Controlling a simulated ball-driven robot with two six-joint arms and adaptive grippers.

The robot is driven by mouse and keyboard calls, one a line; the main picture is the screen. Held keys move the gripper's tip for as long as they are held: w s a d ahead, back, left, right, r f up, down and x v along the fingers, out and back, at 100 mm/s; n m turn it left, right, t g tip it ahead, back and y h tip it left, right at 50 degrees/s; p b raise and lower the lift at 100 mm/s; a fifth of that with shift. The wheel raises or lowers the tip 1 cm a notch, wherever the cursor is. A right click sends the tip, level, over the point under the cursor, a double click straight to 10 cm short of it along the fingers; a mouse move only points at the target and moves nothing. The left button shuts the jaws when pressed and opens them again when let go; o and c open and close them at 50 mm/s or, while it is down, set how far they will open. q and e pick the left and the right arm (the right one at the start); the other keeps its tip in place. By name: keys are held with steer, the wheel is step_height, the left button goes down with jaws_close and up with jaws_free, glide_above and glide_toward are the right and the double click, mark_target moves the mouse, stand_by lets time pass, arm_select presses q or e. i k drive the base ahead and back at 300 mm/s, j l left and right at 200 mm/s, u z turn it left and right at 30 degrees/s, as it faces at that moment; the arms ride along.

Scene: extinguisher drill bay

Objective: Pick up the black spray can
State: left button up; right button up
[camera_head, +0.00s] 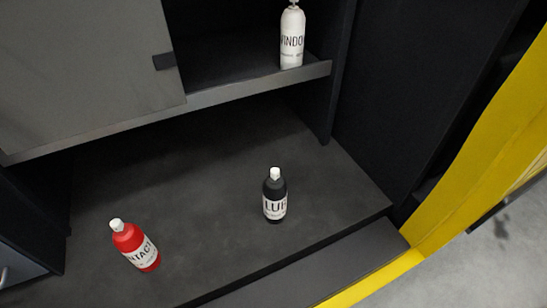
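The black spray can (275,196) stands upright on the dark lower shelf (190,190), right of the middle of the view. It has a white cap and a white label that seems to read "LUB", with the rest out of sight around its side. Nothing touches it. Neither of my grippers shows in the head view.
A red can (134,245) with a white cap stands to the left, nearer the front. A white can (292,38) stands on the upper shelf (250,83), whose edge overhangs behind. A grey panel (85,60) covers the upper left. A yellow frame (470,150) borders the right.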

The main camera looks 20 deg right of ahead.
mark_target(275, 193)
steer(key=z, duration=0.75)
steer(key=l+u, duration=0.1)
steer(key=u, duration=0.35)
steer(key=l+u, duration=0.15)
steer(key=u, duration=0.25)
steer(key=k+u, duration=0.1)
steer(key=u, duration=0.35)
steer(key=l+u, duration=0.15)
steer(key=u, duration=0.25)
steer(key=k+l+u, duration=0.35)
steer(key=k, duration=0.15)
steer(key=k+l+u, duration=0.1)
steer(key=k+u, duration=0.25)
steer(key=k, duration=0.15)
steer(key=k+l, duration=0.1)
steer(key=k, duration=0.3)
